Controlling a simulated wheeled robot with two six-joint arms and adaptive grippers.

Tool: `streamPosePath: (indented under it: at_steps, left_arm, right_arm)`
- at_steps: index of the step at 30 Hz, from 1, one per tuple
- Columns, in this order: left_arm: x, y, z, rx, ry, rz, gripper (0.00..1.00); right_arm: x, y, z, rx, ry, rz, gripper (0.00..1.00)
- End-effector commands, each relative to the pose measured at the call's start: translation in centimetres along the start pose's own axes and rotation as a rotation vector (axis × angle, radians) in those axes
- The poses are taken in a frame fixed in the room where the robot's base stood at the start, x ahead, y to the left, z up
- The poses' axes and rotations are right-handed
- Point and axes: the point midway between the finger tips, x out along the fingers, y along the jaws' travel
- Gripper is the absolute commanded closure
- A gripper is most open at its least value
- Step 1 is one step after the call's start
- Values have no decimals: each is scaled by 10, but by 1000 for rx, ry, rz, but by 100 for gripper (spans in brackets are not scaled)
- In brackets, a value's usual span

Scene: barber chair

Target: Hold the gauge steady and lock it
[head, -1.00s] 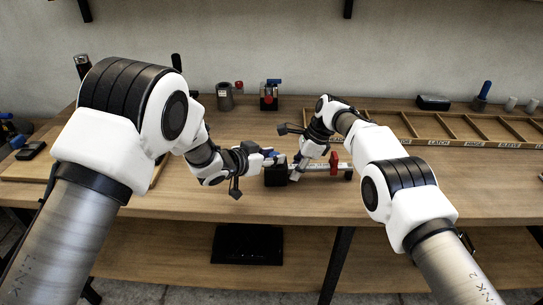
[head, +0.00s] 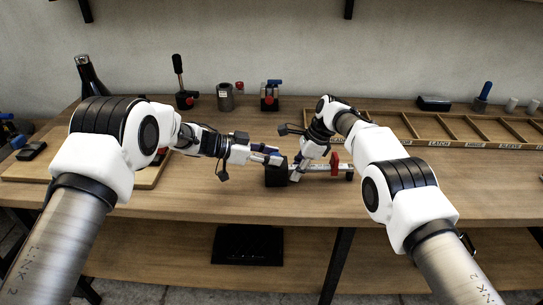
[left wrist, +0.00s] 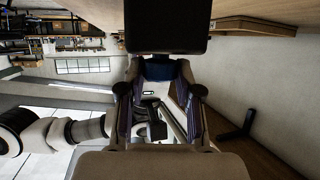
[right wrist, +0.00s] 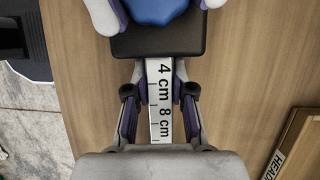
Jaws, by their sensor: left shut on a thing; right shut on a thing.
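The gauge lies on the workbench, with a black block (head: 276,175) at its left end, a silver ruler bar (head: 322,167) and a red slider (head: 335,161). In the right wrist view the ruler bar (right wrist: 160,95) shows "4 cm" and "8 cm". My right gripper (head: 297,172) is shut on the bar beside the block; its fingers flank it in the right wrist view (right wrist: 159,93). A blue knob (right wrist: 155,10) sits on the block, and in the left wrist view the knob (left wrist: 160,69) lies between my left fingers. My left gripper (head: 275,158) is shut on it.
A wooden tray (head: 455,128) with labelled compartments stands at the back right. A grey cylinder (head: 225,97), a black-handled lever device (head: 181,90) and a red-blue clamp device (head: 270,96) stand at the back. A wooden board (head: 60,160) lies at the left. The bench front is clear.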

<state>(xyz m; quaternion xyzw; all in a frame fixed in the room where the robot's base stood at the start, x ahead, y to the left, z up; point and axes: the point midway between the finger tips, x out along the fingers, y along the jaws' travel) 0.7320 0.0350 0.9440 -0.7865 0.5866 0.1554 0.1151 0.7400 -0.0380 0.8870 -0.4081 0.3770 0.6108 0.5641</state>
Motion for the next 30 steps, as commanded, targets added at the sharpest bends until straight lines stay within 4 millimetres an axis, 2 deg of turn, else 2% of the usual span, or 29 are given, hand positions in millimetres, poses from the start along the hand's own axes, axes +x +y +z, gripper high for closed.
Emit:
streamPosePath:
  at_steps: [12, 30]
  left_arm:
    - [2, -5, -1, 111, 5, 258, 100]
    - [1, -4, -1, 139, -2, 330, 100]
  right_arm:
    - [1, 1, 2, -4, -2, 4, 100]
    - [1, 1, 2, -3, -1, 4, 100]
